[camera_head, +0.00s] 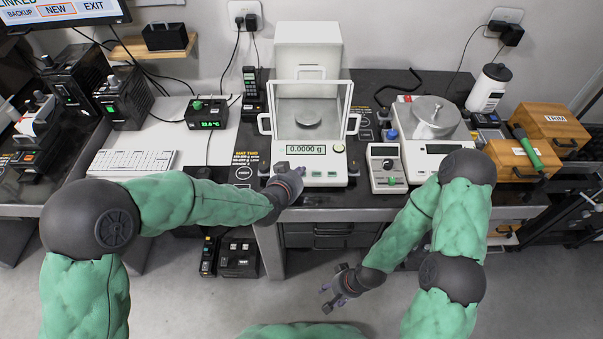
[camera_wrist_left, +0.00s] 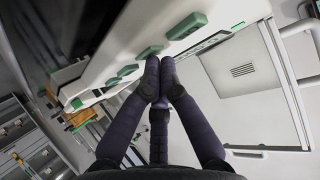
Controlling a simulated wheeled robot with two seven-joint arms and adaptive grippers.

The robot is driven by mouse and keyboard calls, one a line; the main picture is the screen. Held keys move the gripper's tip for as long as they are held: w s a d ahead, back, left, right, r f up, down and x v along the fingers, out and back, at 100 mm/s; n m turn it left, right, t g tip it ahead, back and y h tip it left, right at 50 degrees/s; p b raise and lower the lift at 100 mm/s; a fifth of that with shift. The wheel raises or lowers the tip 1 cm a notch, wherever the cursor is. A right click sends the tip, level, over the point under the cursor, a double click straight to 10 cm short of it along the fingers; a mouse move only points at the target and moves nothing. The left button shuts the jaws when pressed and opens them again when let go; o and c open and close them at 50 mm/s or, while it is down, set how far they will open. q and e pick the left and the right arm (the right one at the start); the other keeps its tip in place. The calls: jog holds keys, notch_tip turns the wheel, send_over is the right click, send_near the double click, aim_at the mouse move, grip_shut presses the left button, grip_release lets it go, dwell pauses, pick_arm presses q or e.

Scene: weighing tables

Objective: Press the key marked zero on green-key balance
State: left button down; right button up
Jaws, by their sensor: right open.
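The green-key balance (camera_head: 320,178) is the white balance with a glass draft shield at the middle of the table; its display (camera_head: 307,150) reads 0.0000 g. My left gripper (camera_head: 293,178) is at the left of its front edge and covers part of the key row. In the left wrist view, the balance's white front (camera_wrist_left: 130,50) carries several green keys. The left fingertips (camera_wrist_left: 161,70) are together with nothing seen between them, close by a green key (camera_wrist_left: 149,52). Contact cannot be told, and key markings cannot be read. My right gripper (camera_head: 338,290) is open and empty, low before the table.
A small grey device (camera_head: 386,170) stands right of the balance, and another balance (camera_head: 432,149) with a round metal pan is beyond it. A keyboard (camera_head: 131,162) and a small green-display box (camera_head: 207,114) lie left. Wooden boxes (camera_head: 551,128) stand far right.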

pick_arm(q)
jog(key=shift+s+r+p, duration=0.25)
jog(key=shift+r+p, duration=0.45)
jog(key=shift+r, duration=0.15)
jog(key=r+p, duration=0.2)
jog(key=s+r+p, duration=0.1)
jog(key=r+p, duration=0.1)
jog(key=shift+s+r, duration=0.2)
jog(key=shift+r, duration=0.1)
dwell(0.9)
